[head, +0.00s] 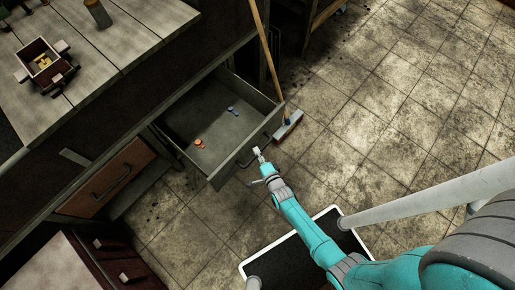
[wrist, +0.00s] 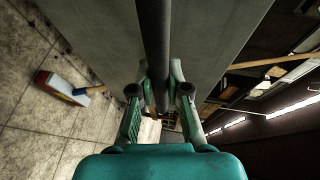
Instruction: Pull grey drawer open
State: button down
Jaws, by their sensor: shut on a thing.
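The grey drawer (head: 217,165) stands pulled out from the bench in the head view, with its inside showing. A small orange round item (head: 199,143) and a small blue item (head: 232,111) lie in it. My gripper (head: 260,155) is at the dark bar handle on the drawer's front. In the wrist view the handle (wrist: 154,40) runs down between the fingers of my gripper (wrist: 159,92), which are shut on it. The grey drawer front (wrist: 100,30) fills the upper middle there. The exact finger contact is partly hidden by the handle.
A broom (head: 288,127) leans against the bench by the drawer's far corner. A closed brown drawer (head: 107,182) is to the left. The benchtop (head: 120,25) holds a small box (head: 45,62). The tiled floor (head: 400,110) at right is open.

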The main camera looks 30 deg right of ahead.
jog(key=c, duration=1.1)
grip_release()
jog(key=shift+c, duration=0.2)
jog(key=d+v, duration=0.1)
jog(key=v, duration=1.1)
jog(key=shift+a, duration=0.45)
jog(key=shift+s, duration=0.1)
